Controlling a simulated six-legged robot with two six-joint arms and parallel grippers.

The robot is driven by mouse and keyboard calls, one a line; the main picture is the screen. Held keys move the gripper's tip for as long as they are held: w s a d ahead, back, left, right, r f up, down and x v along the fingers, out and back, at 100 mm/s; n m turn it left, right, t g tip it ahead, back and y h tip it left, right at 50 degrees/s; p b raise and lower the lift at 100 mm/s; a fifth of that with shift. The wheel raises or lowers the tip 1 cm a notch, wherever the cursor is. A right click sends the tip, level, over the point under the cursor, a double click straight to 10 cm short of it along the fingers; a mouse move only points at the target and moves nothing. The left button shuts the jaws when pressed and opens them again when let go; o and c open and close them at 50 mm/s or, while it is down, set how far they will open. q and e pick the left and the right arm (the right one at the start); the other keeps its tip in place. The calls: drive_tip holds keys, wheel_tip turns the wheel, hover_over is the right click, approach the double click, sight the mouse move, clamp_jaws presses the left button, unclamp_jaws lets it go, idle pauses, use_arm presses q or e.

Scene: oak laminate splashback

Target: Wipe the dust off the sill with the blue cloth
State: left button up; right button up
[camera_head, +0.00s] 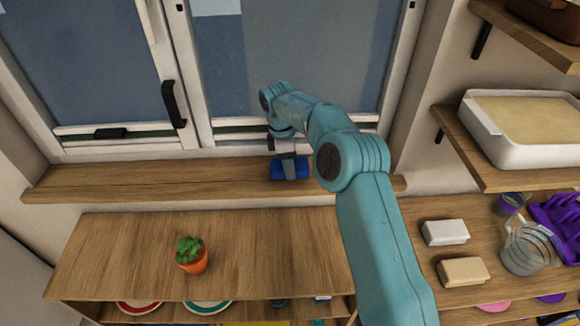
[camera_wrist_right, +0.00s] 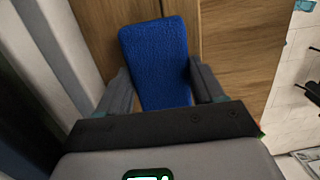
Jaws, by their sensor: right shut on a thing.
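The blue cloth (camera_head: 277,170) is a folded blue pad at the wooden sill (camera_head: 130,180) below the window. My right gripper (camera_head: 290,168) is shut on it from above. In the right wrist view the blue cloth (camera_wrist_right: 155,60) sits between the two grey fingers of my right gripper (camera_wrist_right: 163,92). The cloth appears to touch the sill or sit just over it; I cannot tell exactly. No dust can be made out on the visible sill. The part of the sill behind my arm is hidden. My left gripper is not in view.
A wooden cabinet top (camera_head: 120,250) stands in front of the sill, with a small potted plant (camera_head: 192,255) on it. The window handle (camera_head: 173,104) juts out at the left. At the right are shelves with a white tub (camera_head: 485,135), two blocks (camera_head: 445,232) and a glass jug (camera_head: 526,250).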

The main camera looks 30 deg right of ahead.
drive_tip(key=shift+w+d+b, duration=0.3)
drive_tip(key=shift+d, duration=0.2)
drive_tip(key=shift+s+a+r, duration=0.1)
drive_tip(key=shift+a+r, duration=0.05)
drive_tip(key=shift+a, duration=0.1)
drive_tip(key=shift+s+r, duration=0.1)
drive_tip(key=shift+r, duration=0.25)
wheel_tip(320, 180, up, 6)
drive_tip(key=p, duration=0.6)
drive_tip(key=shift+a, duration=0.1)
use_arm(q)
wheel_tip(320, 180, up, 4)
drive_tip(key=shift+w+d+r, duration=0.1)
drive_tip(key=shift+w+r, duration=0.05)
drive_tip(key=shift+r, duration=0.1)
use_arm(e)
drive_tip(key=shift+f, duration=0.25)
